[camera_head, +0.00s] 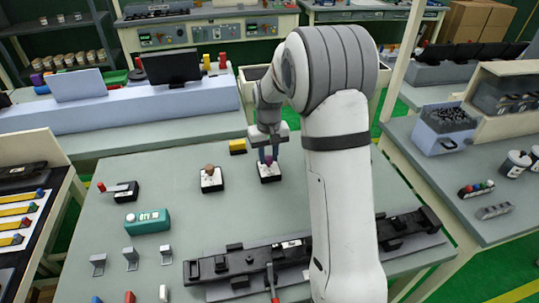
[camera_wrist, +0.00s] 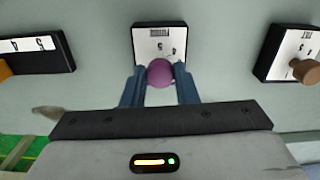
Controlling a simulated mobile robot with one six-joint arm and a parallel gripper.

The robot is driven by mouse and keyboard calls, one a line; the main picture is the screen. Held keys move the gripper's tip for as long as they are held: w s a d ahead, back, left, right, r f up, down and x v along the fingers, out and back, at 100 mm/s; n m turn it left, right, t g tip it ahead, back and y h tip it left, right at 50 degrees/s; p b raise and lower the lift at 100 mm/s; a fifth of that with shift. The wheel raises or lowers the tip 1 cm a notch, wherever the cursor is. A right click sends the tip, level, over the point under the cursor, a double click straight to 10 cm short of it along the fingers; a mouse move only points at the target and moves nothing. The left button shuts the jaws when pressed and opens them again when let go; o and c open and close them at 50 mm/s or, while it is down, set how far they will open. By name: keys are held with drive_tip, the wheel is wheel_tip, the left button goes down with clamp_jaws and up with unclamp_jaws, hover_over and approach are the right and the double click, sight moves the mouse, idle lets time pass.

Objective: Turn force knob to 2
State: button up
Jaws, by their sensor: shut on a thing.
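A purple knob (camera_wrist: 160,72) sits on a small black box with a white numbered dial plate (camera_wrist: 159,42). The plate's lettering is upside down and too small to read surely, so I cannot tell which number the knob points to. In the head view, the purple knob (camera_head: 268,160) is at the back middle of the grey-green table. My gripper (camera_wrist: 159,76) points down over the box with its two blue fingers closed on either side of the knob. It also shows in the head view (camera_head: 268,154).
A brown knob (camera_wrist: 304,70) on a similar box stands to the right in the wrist view, and a yellow-knobbed box (camera_wrist: 38,55) to the left. A teal counter box (camera_head: 147,221), small metal clips (camera_head: 131,258) and a long black fixture (camera_head: 240,264) are on the table.

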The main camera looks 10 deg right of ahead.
sight(268, 158)
drive_tip(key=m+b, duration=0.1)
drive_tip(key=m, duration=0.3)
drive_tip(key=shift+m, duration=0.3)
drive_tip(key=m, duration=0.4)
drive_tip(key=shift+a+m, duration=0.1)
drive_tip(key=shift+m, duration=0.2)
drive_tip(key=m, duration=0.4)
drive_tip(key=shift+w+b, duration=0.1)
drive_tip(key=shift+b, duration=0.3)
drive_tip(key=shift+r+m, duration=0.1)
drive_tip(key=shift+m, duration=1.9)
drive_tip(key=o, duration=1)
wheel_tip(268, 158, up, 8)
drive_tip(key=shift+f+b, duration=0.15)
drive_tip(key=shift+b, duration=0.15)
